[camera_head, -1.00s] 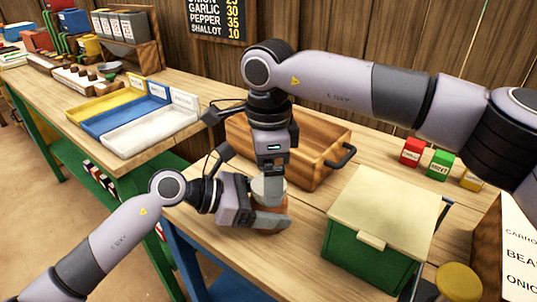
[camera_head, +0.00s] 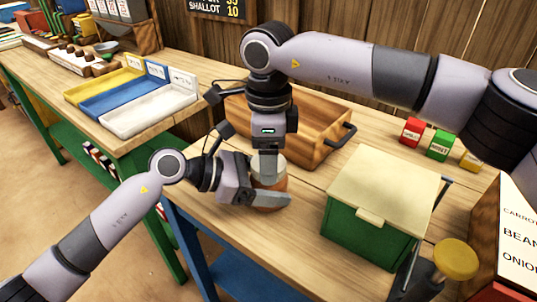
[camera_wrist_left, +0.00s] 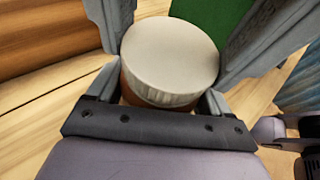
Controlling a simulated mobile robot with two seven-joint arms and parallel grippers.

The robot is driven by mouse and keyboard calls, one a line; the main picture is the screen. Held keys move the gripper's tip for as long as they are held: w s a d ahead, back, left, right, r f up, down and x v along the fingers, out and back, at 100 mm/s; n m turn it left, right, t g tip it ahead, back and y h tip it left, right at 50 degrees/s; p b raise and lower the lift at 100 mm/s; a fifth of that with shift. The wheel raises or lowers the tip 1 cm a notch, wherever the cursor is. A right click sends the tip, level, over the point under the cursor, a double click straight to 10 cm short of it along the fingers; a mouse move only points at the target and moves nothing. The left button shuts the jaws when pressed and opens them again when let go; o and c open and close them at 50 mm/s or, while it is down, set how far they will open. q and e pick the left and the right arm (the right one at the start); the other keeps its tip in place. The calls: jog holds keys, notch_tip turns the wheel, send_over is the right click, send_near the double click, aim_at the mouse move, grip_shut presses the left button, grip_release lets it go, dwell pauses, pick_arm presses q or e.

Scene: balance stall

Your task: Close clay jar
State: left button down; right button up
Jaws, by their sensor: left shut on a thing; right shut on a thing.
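The clay jar is orange-brown, with a pale round lid on top; its body (camera_head: 270,192) and lid (camera_head: 281,163) show in the head view. The lid (camera_wrist_left: 170,52) is clear in the left wrist view, directly above the orange body. I cannot tell how firmly it is seated. My left gripper (camera_head: 262,195) is shut around the jar body from the left. My right gripper (camera_head: 267,178) points down from above and is shut on the lid. One finger hides part of the lid in the head view.
A green box with a cream lid (camera_head: 385,180) stands right of the jar. A wooden crate (camera_head: 315,138) is behind it. Small red (camera_head: 412,131) and green (camera_head: 440,145) blocks stand farther back. A yellow-topped round object (camera_head: 455,258) is at lower right. Bare tabletop lies in front.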

jog(key=o, duration=1.2)
jog(key=shift+o, duration=0.2)
notch_tip(320, 180, up, 12)
pick_arm(q)
grip_release()
jog(key=shift+b+v, duration=0.4)
jog(key=shift+v, duration=2.55)
jog(key=shift+s+a+r, duration=0.15)
jog(key=shift+a+r, duration=0.1)
jog(key=shift+a, duration=0.35)
pick_arm(e)
jog(key=shift+f, duration=0.4)
